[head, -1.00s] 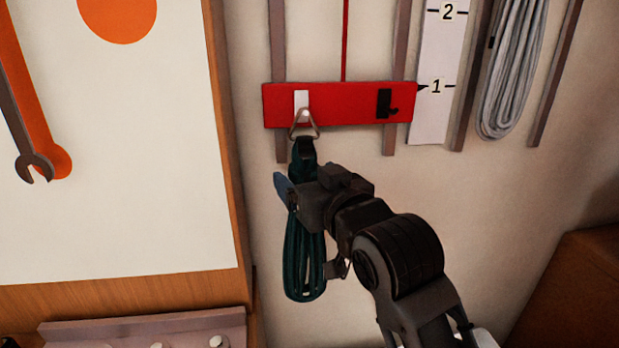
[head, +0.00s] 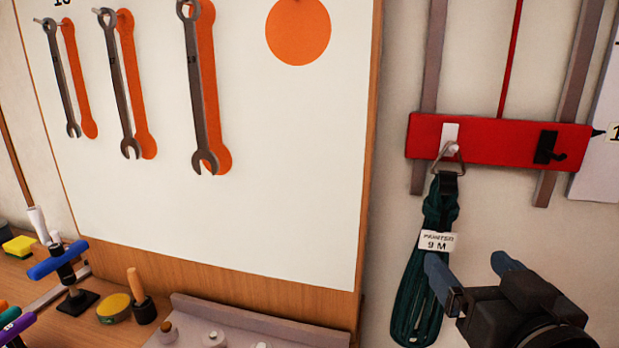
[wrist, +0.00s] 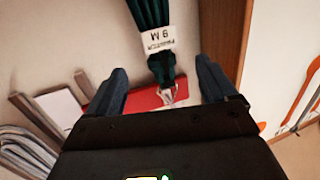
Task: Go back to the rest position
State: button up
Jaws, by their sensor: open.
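My gripper (head: 470,275) is open and empty at the lower right of the head view, with its blue fingers spread. In the wrist view its two blue fingers (wrist: 160,85) stand apart. A dark green coiled line (head: 418,295) with a white tag reading "9 M" hangs by a metal triangular ring (head: 447,160) from the white hook on the red board (head: 495,140). The coil also shows between and beyond the fingers in the wrist view (wrist: 150,14). In the head view one finger overlaps the coil's right edge; I cannot tell whether they touch.
A black hook (head: 547,148) on the red board is empty. Several wrenches (head: 200,90) hang on the white tool panel (head: 290,180) at left. A workbench with a blue-handled tool (head: 60,262) and a grey rack (head: 250,325) lies below. A grey coil (wrist: 25,150) shows in the wrist view.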

jog(key=s+a+f, duration=0.1)
jog(key=s+f, duration=0.7)
jog(key=f, duration=0.2)
jog(key=s+f+g, duration=0.1)
jog(key=s+f, duration=0.2)
jog(key=s, duration=1)
jog(key=s+f+g+y, duration=0.1)
jog(key=s+f, duration=0.2)
jog(key=s, duration=1)
jog(key=shift+d+n, duration=0.3)
jog(key=shift+d, duration=0.1)
